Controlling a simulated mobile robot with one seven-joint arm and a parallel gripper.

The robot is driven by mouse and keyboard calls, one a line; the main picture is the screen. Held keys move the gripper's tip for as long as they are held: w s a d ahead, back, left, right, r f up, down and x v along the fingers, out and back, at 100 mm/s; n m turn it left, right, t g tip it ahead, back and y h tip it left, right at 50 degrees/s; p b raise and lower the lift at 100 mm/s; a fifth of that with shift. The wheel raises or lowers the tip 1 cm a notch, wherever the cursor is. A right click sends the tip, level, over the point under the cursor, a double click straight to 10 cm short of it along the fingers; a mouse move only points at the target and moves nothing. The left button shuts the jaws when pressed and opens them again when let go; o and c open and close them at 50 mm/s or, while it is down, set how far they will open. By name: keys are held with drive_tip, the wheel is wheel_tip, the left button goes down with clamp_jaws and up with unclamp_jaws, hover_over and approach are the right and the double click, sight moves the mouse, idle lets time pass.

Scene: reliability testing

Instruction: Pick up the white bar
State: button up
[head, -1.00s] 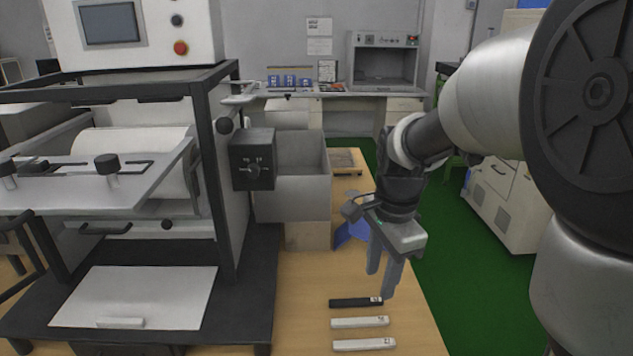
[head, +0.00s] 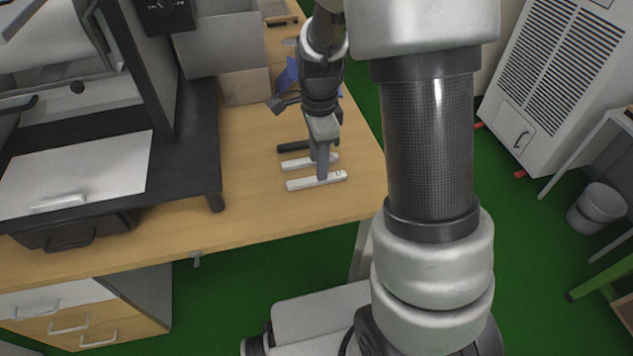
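Two white bars lie side by side on the wooden table. The nearer white bar (head: 303,184) has a small dark mark at its right end. The farther white bar (head: 295,164) is partly hidden by my gripper. A black bar (head: 290,148) lies behind them. My gripper (head: 318,167) points down over the white bars with its fingers a little apart. One finger overlaps the farther bar and the front finger overlaps the nearer one in the picture. I cannot tell whether either touches a bar. Another white bar (head: 58,203) lies on the white sheet at left.
The dark-framed machine (head: 190,170) stands to the left, with a grey box (head: 215,45) behind. A blue object (head: 288,75) is behind my gripper. The table (head: 245,215) is clear in front of the bars. A white cabinet (head: 545,85) and a bin (head: 597,205) stand at right.

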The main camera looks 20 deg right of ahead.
sight(297, 184)
drive_tip(key=f, duration=0.1)
drive_tip(key=f+b, duration=0.1)
drive_tip(key=f, duration=0.1)
drive_tip(key=f+b, duration=0.1)
drive_tip(key=f, duration=0.1)
drive_tip(key=shift+w+a+f, duration=0.1)
drive_tip(key=shift+w+f, duration=0.1)
drive_tip(key=shift+w, duration=0.15)
clamp_jaws()
